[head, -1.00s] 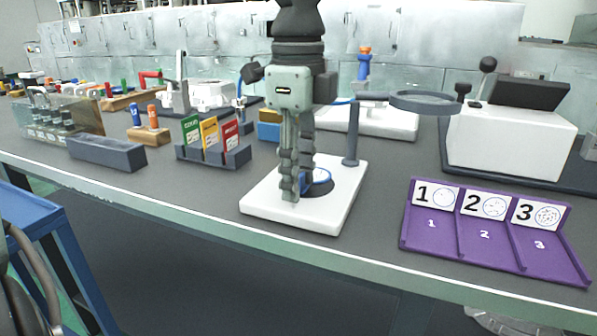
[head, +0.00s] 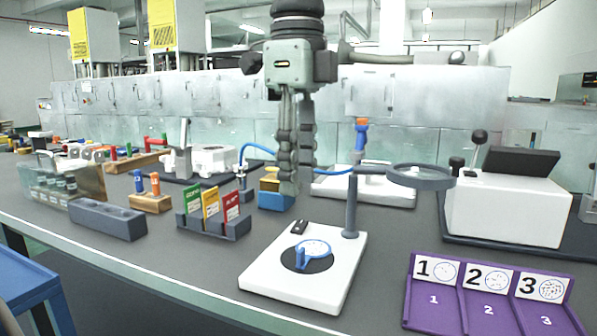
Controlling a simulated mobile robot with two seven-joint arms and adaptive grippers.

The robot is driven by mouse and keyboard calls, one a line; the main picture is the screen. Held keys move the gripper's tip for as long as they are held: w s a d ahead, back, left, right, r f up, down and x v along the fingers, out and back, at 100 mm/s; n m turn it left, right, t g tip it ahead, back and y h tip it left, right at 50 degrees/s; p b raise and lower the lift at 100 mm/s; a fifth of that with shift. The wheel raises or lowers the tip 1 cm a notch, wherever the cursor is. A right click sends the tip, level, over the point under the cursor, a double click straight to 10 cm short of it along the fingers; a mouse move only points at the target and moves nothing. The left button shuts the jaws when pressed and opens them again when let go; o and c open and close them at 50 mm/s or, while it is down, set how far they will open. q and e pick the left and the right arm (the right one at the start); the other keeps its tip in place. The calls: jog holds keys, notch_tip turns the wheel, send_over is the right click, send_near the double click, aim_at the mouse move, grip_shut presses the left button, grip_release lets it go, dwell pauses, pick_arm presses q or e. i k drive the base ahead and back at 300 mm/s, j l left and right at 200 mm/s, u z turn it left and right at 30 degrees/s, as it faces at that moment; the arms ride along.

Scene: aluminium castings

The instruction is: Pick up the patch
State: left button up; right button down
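The patch is not clearly identifiable. The likeliest match is a small white disc with a blue rim and an upright blue tab (head: 315,247), lying on a dark round spot of the white magnifier base (head: 270,283) in the head view. My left gripper (head: 292,188) hangs fingers down in the upper middle, above the disc in the picture and apart from it. Its two fingers nearly overlap from this side, so the gap between them is unclear. I see nothing held. My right gripper is out of view.
A magnifier lens (head: 421,177) on a grey post (head: 351,208) stands right of my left gripper. A purple numbered tray (head: 433,312) is at front right. A card holder (head: 213,229) and grey block (head: 107,218) stand left. A white box (head: 505,212) stands right.

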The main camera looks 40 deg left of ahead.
aim_at(307, 249)
jog(key=k, duration=1.5)
